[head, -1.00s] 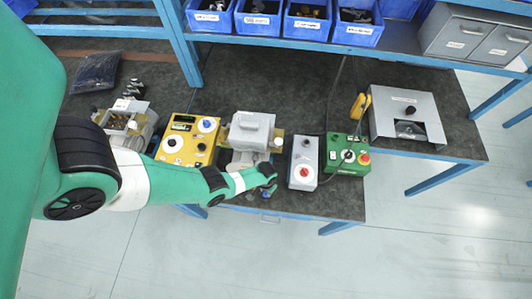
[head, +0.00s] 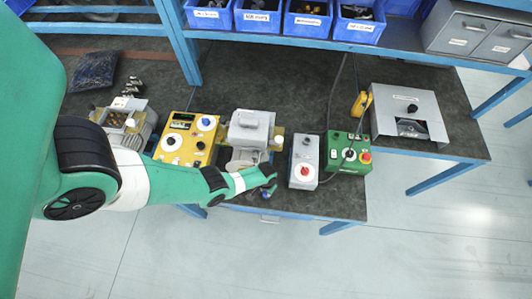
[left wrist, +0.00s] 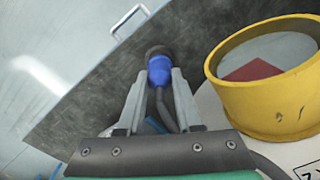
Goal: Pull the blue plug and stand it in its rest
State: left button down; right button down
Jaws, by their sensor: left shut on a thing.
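The blue plug (left wrist: 159,72), with a dark end, sits between the two fingers of my left gripper (left wrist: 160,82) in the left wrist view. The fingers are shut on it, and a dark cable runs down from it between them. In the head view my left gripper (head: 268,183) is at the bench's front edge, just in front of the grey blower unit (head: 250,128). The plug is small there, so I cannot tell how far above the bench it is. I cannot make out its rest for certain. My right gripper is not in view.
A yellow ring (left wrist: 262,95) stands close to the right of the gripper in the left wrist view. A grey box with a red knob (head: 303,162) and a green control box (head: 346,153) are to the right. A yellow box (head: 185,140) is to the left.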

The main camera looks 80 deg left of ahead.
pick_arm(q)
jog(key=shift+f, duration=0.3)
jog(key=c, duration=0.5)
grip_release()
jog(key=shift+r, duration=0.1)
notch_tip(320, 180, up, 12)
jog(key=p, duration=1.1)
jog(key=shift+f, duration=0.3)
